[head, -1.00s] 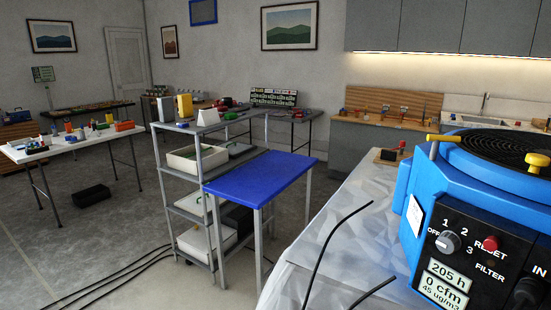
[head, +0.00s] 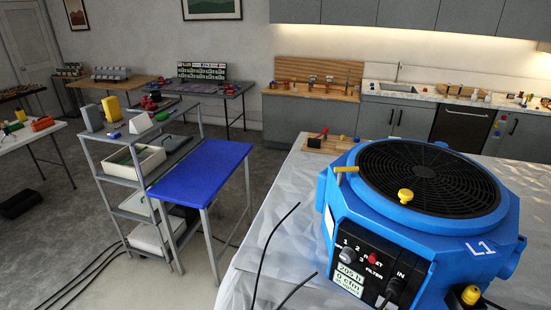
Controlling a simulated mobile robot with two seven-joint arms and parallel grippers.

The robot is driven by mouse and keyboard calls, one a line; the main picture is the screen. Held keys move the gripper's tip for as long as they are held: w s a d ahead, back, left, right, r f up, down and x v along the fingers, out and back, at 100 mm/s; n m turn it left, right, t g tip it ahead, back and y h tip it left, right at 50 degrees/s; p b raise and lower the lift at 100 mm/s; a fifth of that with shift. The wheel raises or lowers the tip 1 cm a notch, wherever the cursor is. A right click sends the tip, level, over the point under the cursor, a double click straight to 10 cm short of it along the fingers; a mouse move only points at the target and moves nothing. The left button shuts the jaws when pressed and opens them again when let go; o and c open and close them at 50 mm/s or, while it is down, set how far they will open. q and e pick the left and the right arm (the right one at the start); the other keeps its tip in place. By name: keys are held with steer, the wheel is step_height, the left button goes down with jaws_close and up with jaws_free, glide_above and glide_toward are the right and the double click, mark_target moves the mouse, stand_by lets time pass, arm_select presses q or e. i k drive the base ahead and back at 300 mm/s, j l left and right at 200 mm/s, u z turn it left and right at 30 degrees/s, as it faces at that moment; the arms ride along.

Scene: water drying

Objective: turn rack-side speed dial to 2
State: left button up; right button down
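A blue air machine (head: 390,225) with a black round grille (head: 430,180) on top stands on a covered table at the right. Its black control panel faces front left. A grey speed dial (head: 346,256) sits at the panel's left, with numbers around it; its pointer is too small to read for sure. A red reset button (head: 372,258) is right of the dial. A display (head: 349,279) below shows a reading that looks like 0 cfm. Neither gripper is in view.
A grey rack (head: 125,190) with trays and a blue-topped table (head: 200,170) stand left of the covered table (head: 285,230). Black cables rise at its front. A yellow handle (head: 346,169) and yellow knob (head: 405,196) stick out on the machine.

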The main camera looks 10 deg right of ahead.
mark_target(348, 255)
steer(key=k+j+z, duration=0.15)
steer(key=z, duration=0.3)
steer(key=k+j+z, duration=0.1)
steer(key=k+z, duration=0.2)
steer(key=z, duration=0.2)
